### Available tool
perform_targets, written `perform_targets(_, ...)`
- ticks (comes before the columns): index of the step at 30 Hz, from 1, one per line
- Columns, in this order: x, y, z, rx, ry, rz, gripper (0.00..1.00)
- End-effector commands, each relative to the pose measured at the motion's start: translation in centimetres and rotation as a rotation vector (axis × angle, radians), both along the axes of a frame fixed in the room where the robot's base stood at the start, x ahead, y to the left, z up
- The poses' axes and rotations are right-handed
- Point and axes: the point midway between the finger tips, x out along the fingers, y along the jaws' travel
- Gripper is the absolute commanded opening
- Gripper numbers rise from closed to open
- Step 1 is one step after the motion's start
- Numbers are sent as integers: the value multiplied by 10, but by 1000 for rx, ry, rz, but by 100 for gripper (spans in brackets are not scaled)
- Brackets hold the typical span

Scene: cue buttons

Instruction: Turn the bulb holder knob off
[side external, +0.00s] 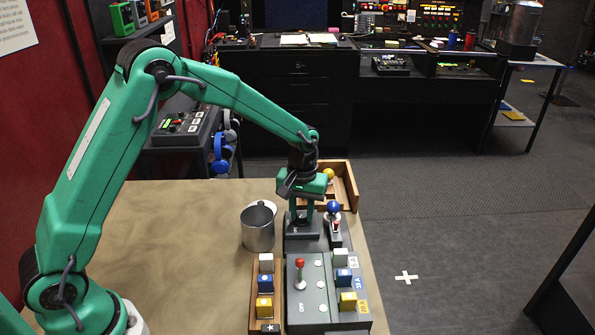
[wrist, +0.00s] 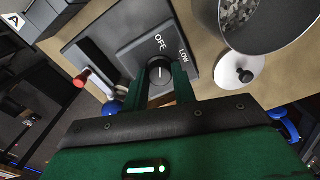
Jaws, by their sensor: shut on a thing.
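The black round knob (wrist: 160,73) sits on a grey panel (wrist: 135,48) with the labels OFF and LOW beside it, in the wrist view. A small light mark shows on the knob; I cannot tell exactly which label it points to. My gripper (wrist: 161,72) has its green fingers on either side of the knob, shut on it. In the side external view my gripper (side external: 308,212) points down over the dark box (side external: 302,232) at the far part of the table, and hides the knob there.
A metal cup (side external: 258,232) stands left of the box, close to a white disc with a black knob (wrist: 246,75). A blue-ball lever (side external: 333,208) is close on the right. A red-topped lever (side external: 299,264) and several coloured buttons stand nearer. The table's left part is bare.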

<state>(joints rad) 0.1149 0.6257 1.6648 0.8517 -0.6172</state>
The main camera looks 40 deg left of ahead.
Motion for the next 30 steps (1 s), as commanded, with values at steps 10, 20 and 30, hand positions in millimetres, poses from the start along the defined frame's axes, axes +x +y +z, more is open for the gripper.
perform_targets(10,0,0,1,0,-1,0,48)
perform_targets(20,1,0,12,0,-4,0,48)
perform_targets(30,1,0,55,-1,-5,0,48)
